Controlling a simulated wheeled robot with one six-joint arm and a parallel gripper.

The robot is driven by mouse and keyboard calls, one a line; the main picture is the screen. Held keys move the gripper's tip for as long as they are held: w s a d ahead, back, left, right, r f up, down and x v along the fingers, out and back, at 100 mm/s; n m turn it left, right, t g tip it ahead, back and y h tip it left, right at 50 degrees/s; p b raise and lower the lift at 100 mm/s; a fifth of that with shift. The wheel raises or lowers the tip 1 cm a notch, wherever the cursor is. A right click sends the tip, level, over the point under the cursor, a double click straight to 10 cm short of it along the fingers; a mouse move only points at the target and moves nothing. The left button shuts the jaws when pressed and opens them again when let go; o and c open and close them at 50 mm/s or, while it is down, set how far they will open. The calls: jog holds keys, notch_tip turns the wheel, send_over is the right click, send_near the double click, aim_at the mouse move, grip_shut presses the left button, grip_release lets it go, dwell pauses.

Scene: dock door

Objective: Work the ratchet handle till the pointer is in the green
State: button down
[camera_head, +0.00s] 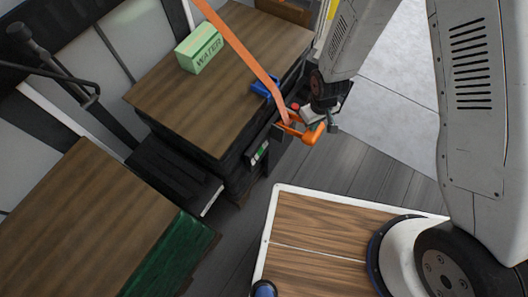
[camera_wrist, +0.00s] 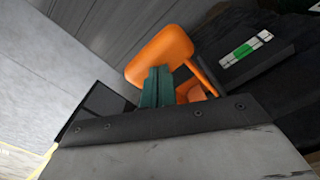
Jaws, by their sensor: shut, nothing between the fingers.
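The orange ratchet handle (camera_head: 313,134) sticks out at the side of the crate, below the lower end of an orange strap (camera_head: 240,48). In the wrist view the handle (camera_wrist: 160,52) has a broad rounded grip and a thin side arm. My gripper (camera_head: 331,127) is at the handle. Its green fingers (camera_wrist: 155,84) are together with nothing between them, in front of the grip; I cannot tell whether they touch it. The gauge (camera_wrist: 245,48) shows a green band between pale segments; it is small in the head view (camera_head: 260,153). I cannot make out its pointer.
A wooden-topped crate (camera_head: 205,110) carries a green WATER box (camera_head: 199,48) and a blue item (camera_head: 265,88) near its edge. Another wooden-topped crate (camera_head: 75,225) stands at left. Grey plank floor (camera_head: 365,165) is clear below the handle.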

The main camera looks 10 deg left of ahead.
jog(key=shift+f, duration=1.9)
jog(key=shift+r, duration=2.95)
jog(key=shift+f, duration=0.1)
jog(key=shift+f, duration=2.85)
jog(key=shift+r, duration=2.95)
